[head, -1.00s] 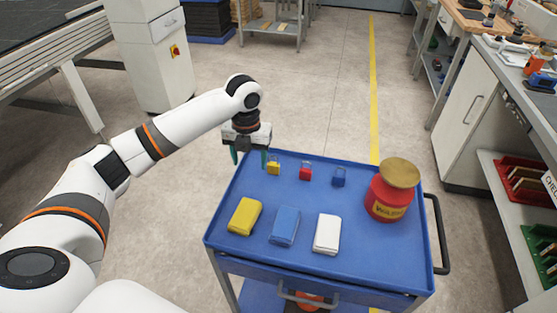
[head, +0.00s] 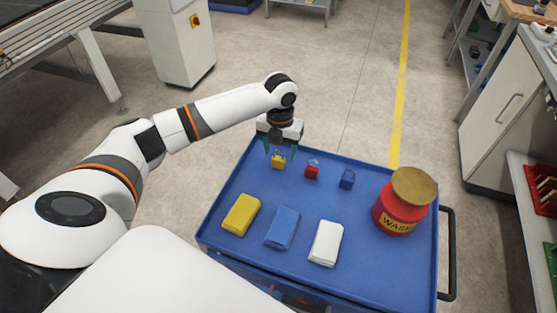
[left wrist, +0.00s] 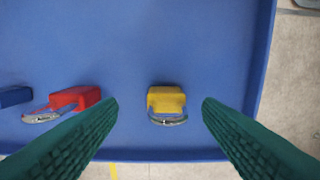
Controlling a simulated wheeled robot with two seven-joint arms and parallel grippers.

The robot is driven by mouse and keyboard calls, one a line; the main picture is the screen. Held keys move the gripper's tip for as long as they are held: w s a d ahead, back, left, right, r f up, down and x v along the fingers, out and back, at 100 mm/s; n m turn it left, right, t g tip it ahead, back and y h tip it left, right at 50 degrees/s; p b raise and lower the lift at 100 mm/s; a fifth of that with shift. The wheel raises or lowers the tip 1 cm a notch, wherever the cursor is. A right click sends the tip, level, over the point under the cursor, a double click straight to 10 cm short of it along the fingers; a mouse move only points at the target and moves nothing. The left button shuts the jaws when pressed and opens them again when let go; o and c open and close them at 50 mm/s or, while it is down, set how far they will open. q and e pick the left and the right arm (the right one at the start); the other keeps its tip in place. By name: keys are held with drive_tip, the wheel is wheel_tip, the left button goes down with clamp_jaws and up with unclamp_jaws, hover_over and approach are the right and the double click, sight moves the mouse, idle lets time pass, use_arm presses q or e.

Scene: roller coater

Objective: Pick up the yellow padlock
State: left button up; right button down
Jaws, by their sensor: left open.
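The yellow padlock (head: 278,161) sits on the blue cart top (head: 330,269) near its far left corner. In the left wrist view the yellow padlock (left wrist: 166,101) lies between the two green fingers, with its metal shackle toward the bottom of the picture. My left gripper (head: 280,151) is open above the padlock, pointing down, with a finger on each side. In the left wrist view the open fingertips (left wrist: 160,103) show gaps on both sides of the padlock, with no contact visible. My right gripper is not in view.
A red padlock (head: 312,171) and a blue padlock (head: 347,179) stand to the right in the same row. Yellow (head: 241,214), blue (head: 282,228) and white (head: 325,243) blocks lie nearer. The cart has a raised rim.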

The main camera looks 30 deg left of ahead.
sight(278, 158)
use_arm(q)
drive_tip(key=shift+a+f, duration=0.1)
drive_tip(key=shift+f, duration=0.35)
drive_tip(key=f, duration=0.2)
drive_tip(key=f+p, duration=0.1)
drive_tip(key=shift+a+f, duration=0.25)
drive_tip(key=shift+f, duration=0.45)
drive_tip(key=shift+w, duration=0.1)
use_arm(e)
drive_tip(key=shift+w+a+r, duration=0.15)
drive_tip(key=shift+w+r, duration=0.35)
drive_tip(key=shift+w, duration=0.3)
use_arm(q)
drive_tip(key=c, duration=1)
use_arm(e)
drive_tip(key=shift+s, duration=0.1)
use_arm(q)
drive_tip(key=shift+r, duration=0.1)
